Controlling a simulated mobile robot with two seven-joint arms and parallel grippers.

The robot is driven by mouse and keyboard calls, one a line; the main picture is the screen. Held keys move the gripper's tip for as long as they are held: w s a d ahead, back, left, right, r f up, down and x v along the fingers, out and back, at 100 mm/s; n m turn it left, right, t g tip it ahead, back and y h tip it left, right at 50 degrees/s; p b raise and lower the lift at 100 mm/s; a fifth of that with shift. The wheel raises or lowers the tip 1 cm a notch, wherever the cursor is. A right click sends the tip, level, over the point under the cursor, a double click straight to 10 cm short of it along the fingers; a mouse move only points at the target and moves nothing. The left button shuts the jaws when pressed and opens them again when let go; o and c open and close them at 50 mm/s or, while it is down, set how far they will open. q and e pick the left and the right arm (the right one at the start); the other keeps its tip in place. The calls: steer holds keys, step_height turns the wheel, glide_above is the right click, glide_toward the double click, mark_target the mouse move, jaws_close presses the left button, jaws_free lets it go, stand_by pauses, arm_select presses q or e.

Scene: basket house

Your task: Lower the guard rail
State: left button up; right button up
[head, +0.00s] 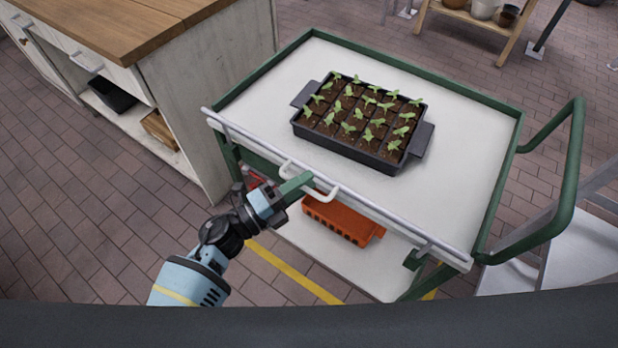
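The guard rail (385,226) is a pale grey bar along the near long side of the green-framed cart (474,175). It runs from the cart's left corner to its right corner, at about the level of the white top. A white loop handle (333,193) sticks out from the middle of its near side. My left gripper (303,184) comes in from the lower left and its fingertips are at the handle, overlapping it in the picture. I cannot tell whether the fingers are closed around the handle. My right gripper is not in view.
A black seedling tray (353,151) stands on the cart's top, behind the rail. An orange crate (342,219) is on the lower shelf. A wooden-topped cabinet (203,80) stands close at the left. The cart's green push handle (573,165) is at the right.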

arm_select(q)
steer(key=shift+x, duration=0.95)
steer(key=shift+s, duration=0.1)
steer(key=shift+c, duration=0.2)
steer(key=shift+r, duration=0.15)
jaws_close()
